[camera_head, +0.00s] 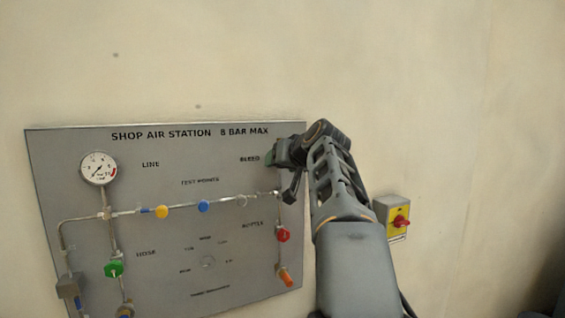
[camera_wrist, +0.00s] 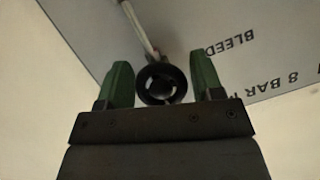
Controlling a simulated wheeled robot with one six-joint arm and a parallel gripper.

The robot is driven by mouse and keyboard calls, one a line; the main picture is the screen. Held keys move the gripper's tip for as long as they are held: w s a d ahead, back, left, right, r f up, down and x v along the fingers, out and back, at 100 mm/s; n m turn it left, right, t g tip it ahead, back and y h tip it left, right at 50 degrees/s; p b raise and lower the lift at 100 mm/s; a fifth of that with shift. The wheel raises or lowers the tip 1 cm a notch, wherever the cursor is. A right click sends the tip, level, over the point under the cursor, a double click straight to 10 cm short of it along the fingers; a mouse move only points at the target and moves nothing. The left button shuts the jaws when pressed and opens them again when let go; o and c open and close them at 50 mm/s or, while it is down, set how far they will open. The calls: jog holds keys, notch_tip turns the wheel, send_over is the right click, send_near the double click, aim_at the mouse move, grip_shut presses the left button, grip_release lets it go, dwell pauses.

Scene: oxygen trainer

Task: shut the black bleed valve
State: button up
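The black bleed valve shows in the wrist view as a round black handwheel (camera_wrist: 161,84) on the grey panel, at the end of a pale pipe. My gripper (camera_wrist: 163,82) has its two green fingers on either side of the wheel, with a gap visible on both sides. In the head view my gripper (camera_head: 270,158) is at the panel's upper right, beside the "BLEED" label, and my arm hides the valve there.
The grey panel (camera_head: 150,235) carries a gauge (camera_head: 98,168), a green knob (camera_head: 113,269), a red knob (camera_head: 283,235) and an orange-red fitting (camera_head: 286,277) below my gripper. A yellow box with a red switch (camera_head: 400,221) is on the wall right of my arm.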

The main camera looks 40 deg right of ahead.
jog(key=shift+o, duration=1.1)
jog(key=shift+r, duration=0.1)
jog(key=shift+s, duration=0.1)
jog(key=b+v, duration=0.1)
jog(key=v, duration=1.2)
jog(key=shift+s+b, duration=0.3)
jog(key=shift+b, duration=0.1)
jog(key=shift+r, duration=0.15)
